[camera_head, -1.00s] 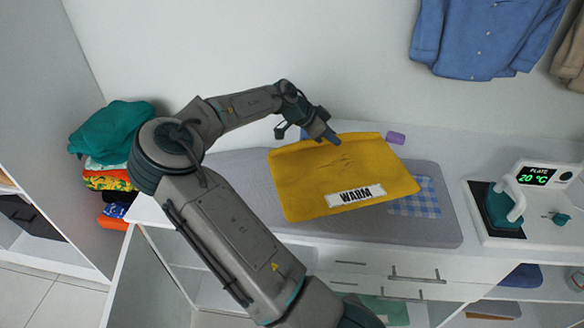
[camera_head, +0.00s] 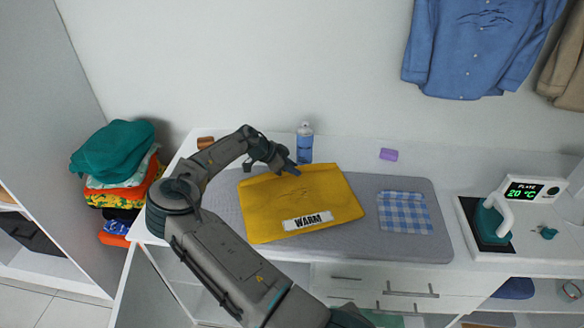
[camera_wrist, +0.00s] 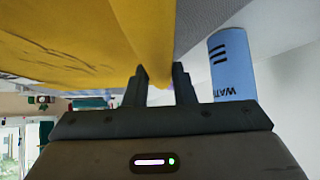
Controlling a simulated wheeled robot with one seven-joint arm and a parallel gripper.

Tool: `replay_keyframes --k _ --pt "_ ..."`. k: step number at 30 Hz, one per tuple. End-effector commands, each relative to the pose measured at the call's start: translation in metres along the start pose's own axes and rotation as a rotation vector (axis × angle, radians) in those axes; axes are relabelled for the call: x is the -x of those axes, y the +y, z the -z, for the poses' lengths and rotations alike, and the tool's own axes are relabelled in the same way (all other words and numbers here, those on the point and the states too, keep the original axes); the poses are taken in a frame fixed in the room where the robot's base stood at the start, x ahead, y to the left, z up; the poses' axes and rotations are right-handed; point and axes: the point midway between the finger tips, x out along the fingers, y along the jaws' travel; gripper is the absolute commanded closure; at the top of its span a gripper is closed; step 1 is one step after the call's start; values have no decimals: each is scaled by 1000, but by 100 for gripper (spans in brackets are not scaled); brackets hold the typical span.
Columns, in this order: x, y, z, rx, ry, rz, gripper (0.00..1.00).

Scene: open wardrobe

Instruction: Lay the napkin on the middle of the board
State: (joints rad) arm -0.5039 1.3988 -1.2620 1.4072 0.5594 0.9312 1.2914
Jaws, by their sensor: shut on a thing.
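The blue-and-white checked napkin (camera_head: 405,212) lies flat on the right part of the grey padded board (camera_head: 420,252). My gripper (camera_head: 290,166) is shut on the far edge of a yellow cloth piece (camera_head: 285,195) with a "WARM" label. In the wrist view my gripper (camera_wrist: 160,88) has a fold of the yellow cloth (camera_wrist: 155,45) between its fingers. The yellow piece is spread over the left and middle of the board, to the left of the napkin. I cannot tell whether its near edge touches the board.
A blue bottle (camera_head: 305,143) stands behind the yellow piece, close to my gripper; it also shows in the wrist view (camera_wrist: 231,66). A purple block (camera_head: 388,154) lies behind the board. The iron (camera_head: 492,220) and its station stand at right. Folded clothes (camera_head: 118,175) are stacked at left.

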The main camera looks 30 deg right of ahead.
Motion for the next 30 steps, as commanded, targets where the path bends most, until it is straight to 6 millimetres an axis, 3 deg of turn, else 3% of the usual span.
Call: replay_keyframes --k 15,16,18,30 --pt "-10 0 -9 0 0 1 100" --pt "-10 0 -9 0 0 1 74" --pt "-9 0 -8 0 1 1 55" --pt "-5 0 -5 0 1 1 55"
